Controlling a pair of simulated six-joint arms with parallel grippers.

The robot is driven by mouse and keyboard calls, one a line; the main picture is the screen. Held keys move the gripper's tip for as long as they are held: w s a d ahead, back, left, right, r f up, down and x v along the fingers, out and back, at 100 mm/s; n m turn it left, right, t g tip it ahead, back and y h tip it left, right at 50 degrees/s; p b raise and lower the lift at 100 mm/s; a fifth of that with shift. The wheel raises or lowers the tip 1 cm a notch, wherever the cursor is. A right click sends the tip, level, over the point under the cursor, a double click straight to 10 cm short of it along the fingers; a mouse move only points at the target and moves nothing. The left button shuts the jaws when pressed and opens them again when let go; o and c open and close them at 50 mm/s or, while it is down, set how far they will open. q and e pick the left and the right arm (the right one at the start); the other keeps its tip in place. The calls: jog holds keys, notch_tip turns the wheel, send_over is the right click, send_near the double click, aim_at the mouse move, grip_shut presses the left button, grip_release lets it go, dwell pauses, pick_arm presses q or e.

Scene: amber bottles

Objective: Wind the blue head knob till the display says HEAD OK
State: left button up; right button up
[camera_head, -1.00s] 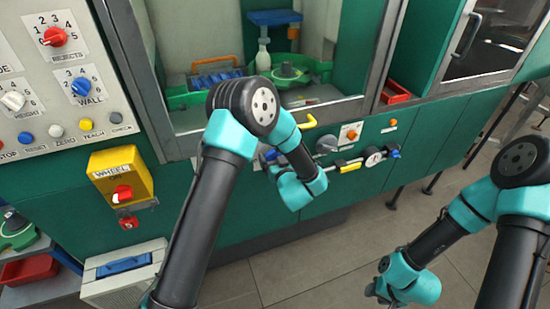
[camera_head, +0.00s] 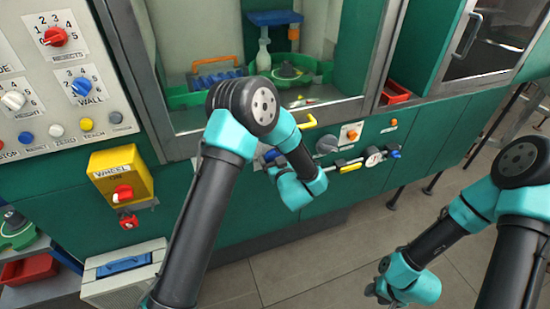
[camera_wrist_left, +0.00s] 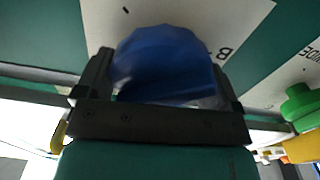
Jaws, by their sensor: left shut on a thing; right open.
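The blue knob (camera_wrist_left: 165,62) fills the middle of the left wrist view, on a pale plate with black letters. My left gripper (camera_wrist_left: 160,78) is shut on it, one finger on each side. In the head view the blue knob (camera_head: 271,155) shows only in part behind my left arm, and that gripper is mostly hidden. My right gripper (camera_head: 376,291) is open and empty, low over the floor, away from the machine. No display with readable text is in view.
A grey knob (camera_head: 327,146), an orange button (camera_head: 352,134) and a gauge (camera_head: 373,157) sit right of my left arm. A second blue knob, marked WALL (camera_head: 82,87), and the yellow WHEEL box (camera_head: 120,175) are at left.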

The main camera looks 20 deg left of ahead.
pick_arm(q)
jog(key=o, duration=0.7)
jog(key=v, duration=1.7)
jog(key=shift+s+d, duration=0.1)
jog(key=shift+s, duration=0.1)
jog(key=a+f+m+g+h, duration=0.35)
jog(key=a+f+h, duration=0.45)
jog(key=f, duration=0.6)
jog(key=s+a+f+m+g+h, duration=0.1)
jog(key=s+a+f+g+h, duration=0.1)
jog(key=s, duration=0.3)
jog(key=s+a+f+m+g+h, duration=0.1)
jog(key=s+a+f+g+h, duration=0.1)
jog(key=s+g, duration=0.3)
jog(key=s+a+f+m+g+h, duration=0.1)
jog(key=s+a+f+g+h, duration=0.1)
jog(key=s, duration=0.3)
jog(key=shift+s+f+g+h, duration=0.2)
jog(key=shift+f+g+h, duration=0.1)
jog(key=shift+f+g, duration=0.45)
